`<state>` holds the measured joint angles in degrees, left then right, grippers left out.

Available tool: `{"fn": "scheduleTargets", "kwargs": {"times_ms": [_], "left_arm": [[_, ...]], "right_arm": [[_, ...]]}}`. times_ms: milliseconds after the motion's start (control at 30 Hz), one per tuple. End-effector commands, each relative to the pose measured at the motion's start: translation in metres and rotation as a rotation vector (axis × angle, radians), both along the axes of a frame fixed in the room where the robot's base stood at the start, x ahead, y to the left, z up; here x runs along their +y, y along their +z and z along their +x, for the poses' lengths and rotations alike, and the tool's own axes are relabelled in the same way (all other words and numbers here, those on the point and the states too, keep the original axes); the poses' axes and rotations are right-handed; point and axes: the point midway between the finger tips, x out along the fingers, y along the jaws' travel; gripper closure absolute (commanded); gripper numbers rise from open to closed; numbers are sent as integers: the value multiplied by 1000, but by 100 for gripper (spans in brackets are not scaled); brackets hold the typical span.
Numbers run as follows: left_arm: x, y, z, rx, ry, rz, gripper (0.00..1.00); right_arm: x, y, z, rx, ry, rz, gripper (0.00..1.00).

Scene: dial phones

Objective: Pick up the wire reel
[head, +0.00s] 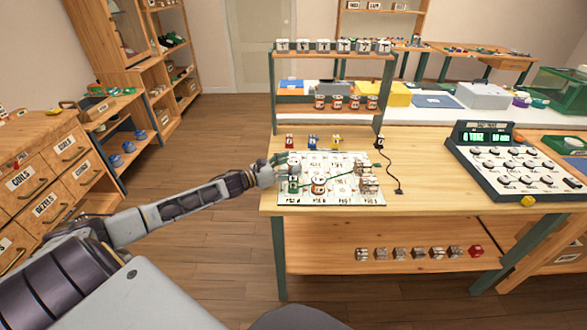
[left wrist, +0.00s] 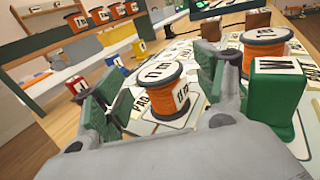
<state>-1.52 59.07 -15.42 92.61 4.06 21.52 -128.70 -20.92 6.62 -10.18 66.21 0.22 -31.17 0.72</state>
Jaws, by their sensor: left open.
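The gripper is open, with a green-padded finger on each side of the reel. I cannot tell whether either finger touches it. In the head view my left gripper (head: 280,164) is over the left side of a white printed board (head: 345,199), around this reel (head: 294,168). A second orange reel (head: 318,186) stands to the right; it also shows in the left wrist view (left wrist: 262,52). My right gripper is not in view.
A green labelled block (left wrist: 277,92) stands close beside the right finger. Brown blocks (head: 368,181) stand at the board's right side. Several more reels (head: 340,103) sit on a rack behind. A dial panel (head: 510,165) is on the right; the table's front middle is clear.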

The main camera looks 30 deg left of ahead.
Motion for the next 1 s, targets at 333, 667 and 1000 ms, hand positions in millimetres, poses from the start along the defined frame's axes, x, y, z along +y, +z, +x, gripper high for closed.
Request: {"fn": "scheduleTargets", "kwargs": {"times_ms": [333, 667, 1000], "left_arm": [[-7, 1, 13, -2, -1, -1, 29], [-8, 0, 14, 0, -1, 0, 29], [-8, 0, 14, 0, -1, 0, 41]], "right_arm": [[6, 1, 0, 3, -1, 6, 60], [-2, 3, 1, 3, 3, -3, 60], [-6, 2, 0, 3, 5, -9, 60]]}}
